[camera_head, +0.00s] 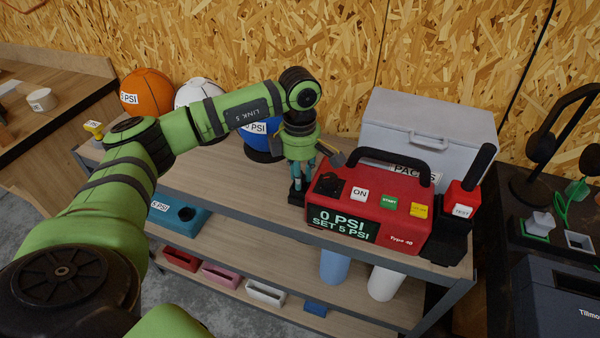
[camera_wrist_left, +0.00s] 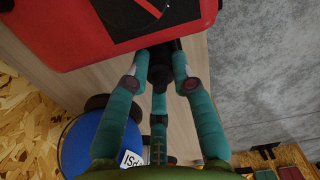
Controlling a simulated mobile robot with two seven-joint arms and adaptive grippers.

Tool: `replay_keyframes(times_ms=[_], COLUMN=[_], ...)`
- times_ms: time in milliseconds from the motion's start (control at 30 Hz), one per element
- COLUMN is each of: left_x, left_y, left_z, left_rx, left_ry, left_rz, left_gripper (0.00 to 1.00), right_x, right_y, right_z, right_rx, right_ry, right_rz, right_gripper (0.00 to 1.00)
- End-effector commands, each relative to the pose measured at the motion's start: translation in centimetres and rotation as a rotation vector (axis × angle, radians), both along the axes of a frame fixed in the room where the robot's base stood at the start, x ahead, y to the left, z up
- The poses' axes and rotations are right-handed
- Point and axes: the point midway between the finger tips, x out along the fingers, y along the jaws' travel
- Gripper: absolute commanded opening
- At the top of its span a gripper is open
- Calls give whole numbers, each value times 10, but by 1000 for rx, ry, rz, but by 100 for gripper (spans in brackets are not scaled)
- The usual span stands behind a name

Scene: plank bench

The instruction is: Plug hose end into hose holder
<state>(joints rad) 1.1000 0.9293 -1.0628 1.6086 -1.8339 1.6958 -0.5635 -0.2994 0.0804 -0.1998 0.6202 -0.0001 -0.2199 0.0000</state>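The red inflator (camera_head: 412,234) reads 0 PSI, SET 5 PSI and stands on the bench top; its red side fills the top of the left wrist view (camera_wrist_left: 80,35). My left gripper (camera_head: 298,190) points down beside the inflator's left end, with its teal fingers drawn close together. In the left wrist view its fingertips (camera_wrist_left: 160,62) meet around a dark patch; whether this is the hose end or only the black tips I cannot tell. I cannot clearly make out a hose or the hose holder. A black recess (camera_head: 327,186) is on the inflator's top left. My right gripper is not in view.
A blue ball (camera_head: 257,143) sits behind my left gripper, with white (camera_head: 198,94) and orange (camera_head: 147,91) balls farther left. A grey case (camera_head: 428,119) stands behind the inflator. A red TEST block (camera_head: 460,199) is right of it.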

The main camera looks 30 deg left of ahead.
Motion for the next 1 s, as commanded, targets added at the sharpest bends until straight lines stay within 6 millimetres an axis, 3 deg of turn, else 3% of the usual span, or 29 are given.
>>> replay_keyframes(times_ms=[67, 667, 767, 1000], left_x=[0, 1, 2, 2], left_y=[0, -2, -2, 0], left_z=[1, 5, 15, 65], left_rx=[0, -4, -4, -4], left_ry=[0, -5, -7, -9], left_rz=[0, -3, -3, -3], left_gripper=[52, 52, 52, 52], right_x=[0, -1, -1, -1], right_y=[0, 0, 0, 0], right_z=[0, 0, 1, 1], right_rx=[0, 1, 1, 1], right_ry=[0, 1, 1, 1], right_rz=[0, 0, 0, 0], right_gripper=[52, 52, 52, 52])
